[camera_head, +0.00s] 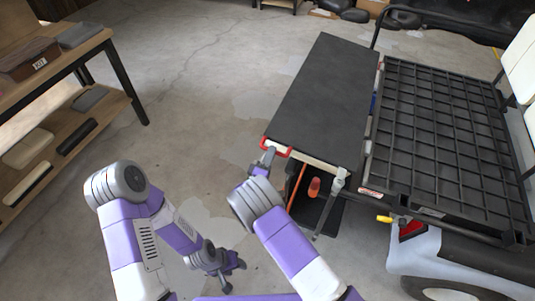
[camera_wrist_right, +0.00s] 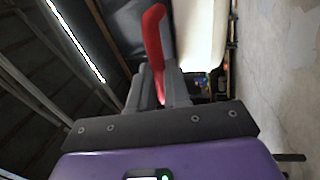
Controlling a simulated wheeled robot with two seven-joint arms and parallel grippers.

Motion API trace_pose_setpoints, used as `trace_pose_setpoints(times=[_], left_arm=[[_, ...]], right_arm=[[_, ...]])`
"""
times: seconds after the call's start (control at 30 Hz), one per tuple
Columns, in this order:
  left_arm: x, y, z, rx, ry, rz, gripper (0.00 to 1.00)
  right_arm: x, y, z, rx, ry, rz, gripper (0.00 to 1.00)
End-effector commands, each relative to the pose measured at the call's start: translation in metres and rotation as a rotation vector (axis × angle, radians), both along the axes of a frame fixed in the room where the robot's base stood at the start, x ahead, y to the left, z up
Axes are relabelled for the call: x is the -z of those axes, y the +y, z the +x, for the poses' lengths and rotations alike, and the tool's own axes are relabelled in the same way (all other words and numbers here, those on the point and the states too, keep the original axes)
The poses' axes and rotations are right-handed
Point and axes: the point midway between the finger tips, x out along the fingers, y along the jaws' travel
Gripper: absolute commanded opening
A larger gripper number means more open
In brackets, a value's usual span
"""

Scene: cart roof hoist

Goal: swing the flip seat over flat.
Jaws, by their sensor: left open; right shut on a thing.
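The flip seat appears as a long black panel (camera_head: 325,85) beside the black grid deck (camera_head: 445,140) of the cart. Its exact tilt is hard to tell from above. A red grab handle (camera_head: 276,147) sits at its near left corner, and the handle also shows in the right wrist view (camera_wrist_right: 155,40). My right gripper (camera_head: 267,158) is shut on the red handle, with the handle between its fingers in the wrist view (camera_wrist_right: 157,88). My left gripper (camera_head: 229,275) is low over the floor, open and empty, away from the seat.
A compartment under the panel's near end holds an orange item (camera_head: 314,187). A yellow-handled part (camera_head: 384,219) and red tail light (camera_head: 411,229) are at the cart's near corner. A wooden shelf bench (camera_head: 62,130) stands left. Concrete floor (camera_head: 205,70) between is clear.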

Motion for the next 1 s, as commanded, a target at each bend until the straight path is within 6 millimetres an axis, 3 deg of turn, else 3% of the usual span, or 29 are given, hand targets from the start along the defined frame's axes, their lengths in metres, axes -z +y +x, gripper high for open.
trace_pose_setpoints(times=[0.17,0.2,0.37,0.67,1.0], left_arm=[[0.000,0.000,0.000,0.000,0.000,0.000,0.48],[0.000,0.000,0.000,0.000,0.000,0.000,0.48],[0.000,0.000,0.000,0.000,0.000,0.000,0.48],[-0.001,0.000,0.000,0.000,0.000,0.000,0.48],[-0.013,0.000,0.000,0.000,0.000,0.000,0.48]], right_arm=[[0.003,-0.006,-0.001,0.014,0.008,-0.004,0.00],[0.003,-0.006,-0.001,0.014,0.008,-0.004,0.20],[0.002,-0.004,-0.001,0.010,0.006,-0.003,0.42],[0.001,0.000,-0.002,0.004,0.003,-0.001,0.42],[0.010,0.022,-0.047,0.003,0.004,-0.004,0.42]])
